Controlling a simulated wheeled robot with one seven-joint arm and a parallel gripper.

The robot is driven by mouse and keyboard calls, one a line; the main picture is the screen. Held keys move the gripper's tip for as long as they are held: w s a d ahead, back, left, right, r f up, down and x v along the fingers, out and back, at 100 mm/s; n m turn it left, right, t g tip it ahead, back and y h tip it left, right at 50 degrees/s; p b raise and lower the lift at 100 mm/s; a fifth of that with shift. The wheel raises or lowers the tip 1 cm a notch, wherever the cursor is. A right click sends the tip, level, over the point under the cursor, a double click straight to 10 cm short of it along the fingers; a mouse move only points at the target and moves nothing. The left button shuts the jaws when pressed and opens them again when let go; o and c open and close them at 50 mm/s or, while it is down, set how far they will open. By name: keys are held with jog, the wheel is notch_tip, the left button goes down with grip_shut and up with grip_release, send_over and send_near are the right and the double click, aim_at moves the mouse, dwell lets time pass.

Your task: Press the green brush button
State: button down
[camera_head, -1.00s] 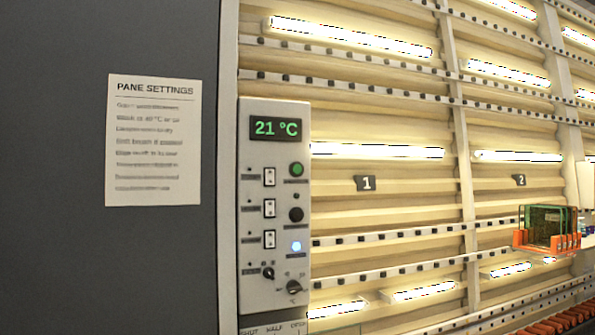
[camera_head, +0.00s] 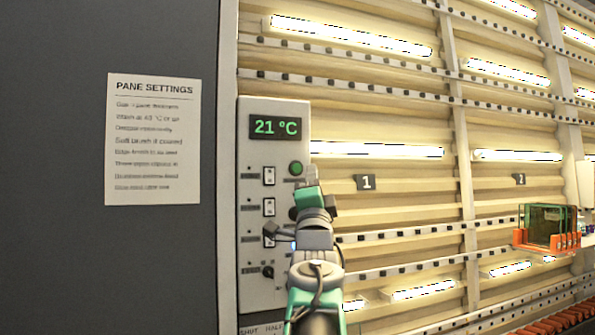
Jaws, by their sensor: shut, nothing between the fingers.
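The round green button (camera_head: 295,168) is at the upper right of the light grey control panel (camera_head: 253,150), below the green "21 °C" display (camera_head: 275,126). My arm rises in front of the panel's lower right. My gripper (camera_head: 311,172) appears as the small grey end at its top, shut and empty, just right of and below the green button. The fingertips are too small to make out, and I cannot tell whether they touch the panel. My arm hides most of the dark button and blue-lit button below.
Rocker switches (camera_head: 269,176) and a small knob (camera_head: 267,271) line the panel's left. A "PANE SETTINGS" notice (camera_head: 153,140) hangs on the dark wall. Lit racks stand right, with an orange holder of glass panes (camera_head: 547,240).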

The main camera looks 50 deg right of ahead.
aim_at(300, 171)
jog(key=shift+s+d+r+m+h, duration=0.1)
jog(key=shift+s+r+m+h, duration=0.2)
jog(key=shift+s+r, duration=0.2)
jog(key=shift+w+d+p, duration=0.75)
jog(key=shift+w+p, duration=0.25)
jog(key=shift+w, duration=0.3)
jog(key=shift+w+d+p, duration=0.7)
jog(key=shift+w+p, duration=0.25)
jog(key=shift+w, duration=0.3)
jog(key=shift+w+d+p, duration=0.75)
jog(key=shift+w+p, duration=0.25)
jog(key=shift+w, duration=0.3)
jog(key=shift+w, duration=0.1)
jog(key=shift+w+d, duration=0.2)
jog(key=shift+w, duration=0.05)
